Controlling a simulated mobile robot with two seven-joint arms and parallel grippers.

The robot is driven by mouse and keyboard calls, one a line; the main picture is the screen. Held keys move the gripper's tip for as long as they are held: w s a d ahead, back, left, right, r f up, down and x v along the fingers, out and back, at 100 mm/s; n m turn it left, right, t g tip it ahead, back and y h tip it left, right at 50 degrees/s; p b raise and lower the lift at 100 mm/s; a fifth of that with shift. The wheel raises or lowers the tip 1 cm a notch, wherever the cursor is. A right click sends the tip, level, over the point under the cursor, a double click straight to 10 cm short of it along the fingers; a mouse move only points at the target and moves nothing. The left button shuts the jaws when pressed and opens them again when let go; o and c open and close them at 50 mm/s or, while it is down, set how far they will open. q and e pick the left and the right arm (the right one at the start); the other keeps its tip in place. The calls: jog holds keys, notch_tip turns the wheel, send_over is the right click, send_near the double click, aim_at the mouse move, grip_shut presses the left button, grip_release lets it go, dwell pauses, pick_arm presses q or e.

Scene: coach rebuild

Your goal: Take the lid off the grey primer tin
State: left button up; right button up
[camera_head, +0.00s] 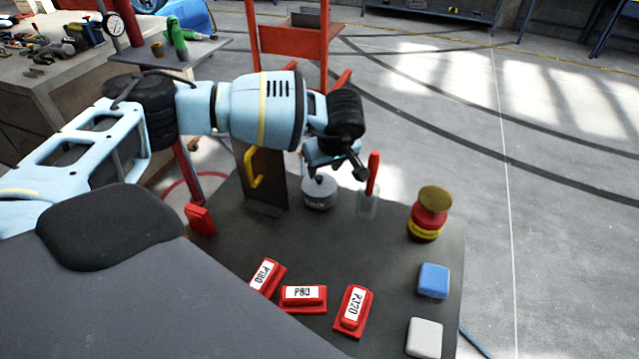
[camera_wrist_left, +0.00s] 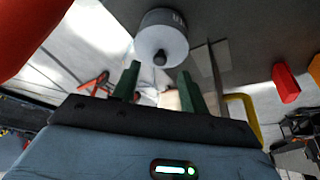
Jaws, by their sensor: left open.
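The grey primer tin (camera_head: 318,201) stands upright on the dark worktop, near its far edge. Its lid (camera_head: 325,185) is on and has a small dark knob on top. My left gripper (camera_head: 336,168) is open and empty, just above the tin, and partly covers it in the head view. In the left wrist view the tin (camera_wrist_left: 162,24) is at top centre, with the knob (camera_wrist_left: 160,58) just ahead of the gap between the green fingertips (camera_wrist_left: 158,70); the fingers look apart from the knob. My right gripper is not in view.
A glass jar (camera_head: 368,206) with a red-handled tool (camera_head: 373,172) stands close right of the tin. Left is a dark upright plate with a yellow handle (camera_head: 251,168). A red-and-yellow jar (camera_head: 428,222), blue block (camera_head: 434,280), white block (camera_head: 425,337) and red labelled blocks (camera_head: 303,297) sit nearer.

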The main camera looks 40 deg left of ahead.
aim_at(319, 177)
pick_arm(q)
jog(key=x, duration=0.5)
jog(key=shift+a+r, duration=0.1)
jog(key=shift+a, duration=0.15)
grip_shut()
